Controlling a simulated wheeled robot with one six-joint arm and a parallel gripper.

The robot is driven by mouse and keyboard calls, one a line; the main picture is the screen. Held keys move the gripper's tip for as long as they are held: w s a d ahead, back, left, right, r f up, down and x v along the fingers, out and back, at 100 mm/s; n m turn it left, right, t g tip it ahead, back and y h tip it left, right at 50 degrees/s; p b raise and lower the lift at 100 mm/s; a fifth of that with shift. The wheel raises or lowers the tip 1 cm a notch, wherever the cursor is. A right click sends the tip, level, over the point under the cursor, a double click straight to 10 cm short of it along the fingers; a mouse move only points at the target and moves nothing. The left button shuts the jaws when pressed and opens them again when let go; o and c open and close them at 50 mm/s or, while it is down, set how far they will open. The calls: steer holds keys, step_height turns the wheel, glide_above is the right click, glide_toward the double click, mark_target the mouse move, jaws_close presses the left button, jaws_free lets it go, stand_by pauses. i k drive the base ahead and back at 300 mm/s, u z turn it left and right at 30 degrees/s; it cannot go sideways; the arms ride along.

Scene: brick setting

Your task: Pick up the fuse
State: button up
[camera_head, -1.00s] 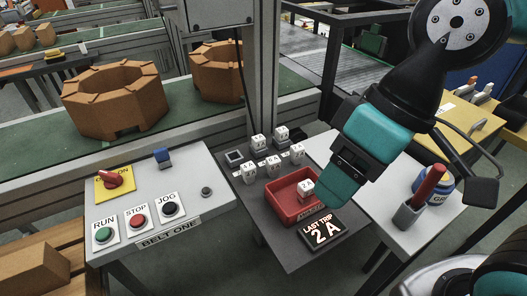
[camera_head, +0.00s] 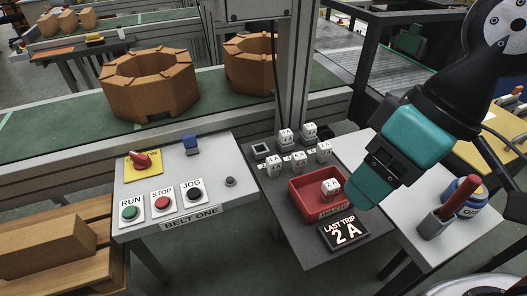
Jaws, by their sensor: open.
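Several small white fuses with dark lettering are in view. One fuse (camera_head: 330,187) lies inside the red tray (camera_head: 303,208) on the dark grey panel. The others stand in a cluster behind the tray, among them one fuse (camera_head: 285,137) at the back and one fuse (camera_head: 324,151) at the right. A black sign (camera_head: 344,233) reading "LAST TRIP 2A" lies in front of the tray. My gripper (camera_head: 362,194), teal and black, is open above the panel, just right of the tray. It appears apart from the fuses. Its fingertips are hard to make out.
An empty-looking dark socket (camera_head: 261,150) sits left of the fuse cluster. The belt control panel (camera_head: 214,206) with buttons and a red rotary switch (camera_head: 141,160) stands at left. A grey holder (camera_head: 437,222) with a red-handled tool and a blue-lidded jar (camera_head: 463,190) stand at right.

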mark_target(324, 150)
steer(key=u, duration=0.45)
steer(key=k, duration=0.55)
steer(key=u, duration=1.1)
steer(key=i, duration=0.7)
steer(key=z, duration=0.65)
steer(key=i, duration=0.5)
steer(key=z, duration=0.45)
